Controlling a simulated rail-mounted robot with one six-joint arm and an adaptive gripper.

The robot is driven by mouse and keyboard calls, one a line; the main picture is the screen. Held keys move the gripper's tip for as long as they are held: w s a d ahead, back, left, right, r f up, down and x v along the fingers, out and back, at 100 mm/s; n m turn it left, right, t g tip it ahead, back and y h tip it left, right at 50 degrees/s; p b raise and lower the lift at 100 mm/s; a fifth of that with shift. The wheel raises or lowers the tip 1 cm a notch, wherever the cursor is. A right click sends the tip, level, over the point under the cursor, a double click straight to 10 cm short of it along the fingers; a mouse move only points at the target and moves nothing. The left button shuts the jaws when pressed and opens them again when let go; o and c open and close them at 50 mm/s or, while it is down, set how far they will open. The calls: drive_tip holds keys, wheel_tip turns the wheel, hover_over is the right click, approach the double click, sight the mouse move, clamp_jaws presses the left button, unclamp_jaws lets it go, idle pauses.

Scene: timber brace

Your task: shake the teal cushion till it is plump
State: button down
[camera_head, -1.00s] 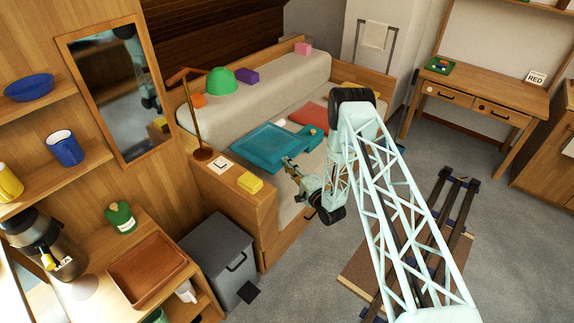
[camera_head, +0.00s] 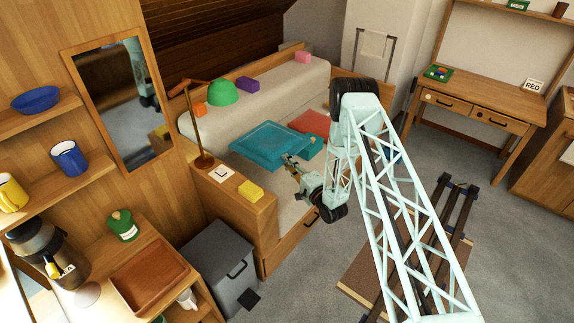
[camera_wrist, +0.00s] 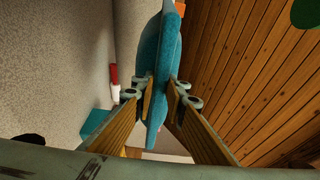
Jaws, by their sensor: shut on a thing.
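The teal cushion (camera_head: 268,143) is held out above the seat of the sofa in the head view. My gripper (camera_head: 289,162) is shut on its near right edge. In the wrist view the cushion (camera_wrist: 158,70) stands between the two fingers of my gripper (camera_wrist: 160,98), seen edge-on as a slim teal slab. The fingers press on it from both sides. The cushion's far end runs out of the top of the wrist view.
A red cushion (camera_head: 310,122) lies on the sofa (camera_head: 290,90) behind. A lamp (camera_head: 199,130) and yellow block (camera_head: 250,190) stand on the near wooden ledge. A green bowl-like thing (camera_head: 223,92) and small blocks sit on the backrest.

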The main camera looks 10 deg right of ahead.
drive_tip(key=shift+r+p, duration=0.4)
drive_tip(key=shift+r, duration=1.15)
drive_tip(key=shift+r, duration=3.55)
drive_tip(key=shift+f, duration=3.7)
